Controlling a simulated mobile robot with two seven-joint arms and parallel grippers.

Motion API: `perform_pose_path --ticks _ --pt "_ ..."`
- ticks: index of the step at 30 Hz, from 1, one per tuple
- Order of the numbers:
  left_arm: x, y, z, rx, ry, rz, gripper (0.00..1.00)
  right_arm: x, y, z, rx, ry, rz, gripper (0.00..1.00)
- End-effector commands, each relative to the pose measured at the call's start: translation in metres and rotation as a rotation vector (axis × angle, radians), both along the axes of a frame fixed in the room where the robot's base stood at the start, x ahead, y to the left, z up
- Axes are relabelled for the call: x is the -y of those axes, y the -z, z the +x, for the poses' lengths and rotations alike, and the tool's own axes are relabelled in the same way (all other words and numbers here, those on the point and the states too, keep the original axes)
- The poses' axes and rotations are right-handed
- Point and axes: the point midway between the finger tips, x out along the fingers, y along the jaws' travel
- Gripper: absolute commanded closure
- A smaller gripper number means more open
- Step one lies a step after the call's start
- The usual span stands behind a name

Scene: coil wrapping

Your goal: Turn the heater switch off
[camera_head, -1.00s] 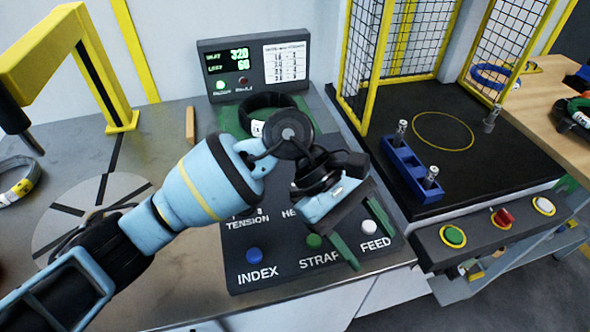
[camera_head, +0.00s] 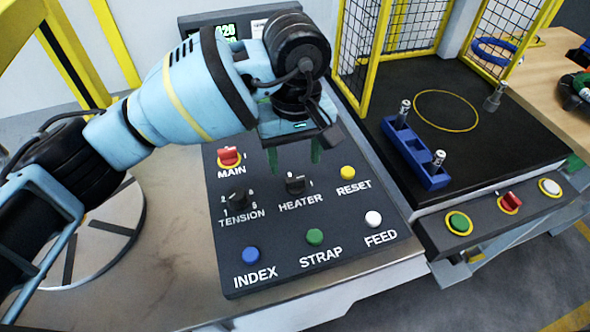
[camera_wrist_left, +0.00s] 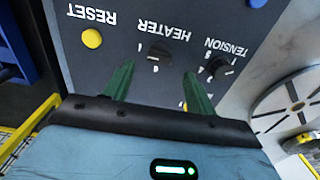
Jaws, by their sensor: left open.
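The heater switch (camera_head: 296,184) is a black knob above the HEATER label on the dark control panel (camera_head: 270,270). It also shows in the left wrist view (camera_wrist_left: 158,52), between and beyond the fingertips. My left gripper (camera_head: 294,162) is above the panel, just up the picture from the knob, with green fingers pointing down. In the left wrist view its fingers (camera_wrist_left: 158,70) are apart with nothing between them. It does not appear to touch the knob. My right gripper is not seen.
Around the knob are the red MAIN switch (camera_head: 229,157), the TENSION dial (camera_head: 238,200) and the yellow RESET button (camera_head: 347,173). INDEX, STRAP and FEED buttons line the front. A caged station with a blue holder (camera_head: 414,150) stands at right. My left arm hides most of the display.

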Motion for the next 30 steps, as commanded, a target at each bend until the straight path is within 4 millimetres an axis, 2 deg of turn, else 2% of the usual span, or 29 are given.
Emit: perform_pose_path --ticks 3,9,21,30 --pt "0.0 0.019 -0.001 -0.003 -0.001 -0.001 0.44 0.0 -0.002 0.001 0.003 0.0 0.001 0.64" --pt "0.0 0.041 0.0 0.0 -0.001 -0.002 0.44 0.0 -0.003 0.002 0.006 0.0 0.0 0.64" --pt "0.0 0.048 0.0 0.0 0.0 -0.002 0.44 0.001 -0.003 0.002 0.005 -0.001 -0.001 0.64" --pt "0.0 0.048 0.0 0.0 0.0 -0.002 0.83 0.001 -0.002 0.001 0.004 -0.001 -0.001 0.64"
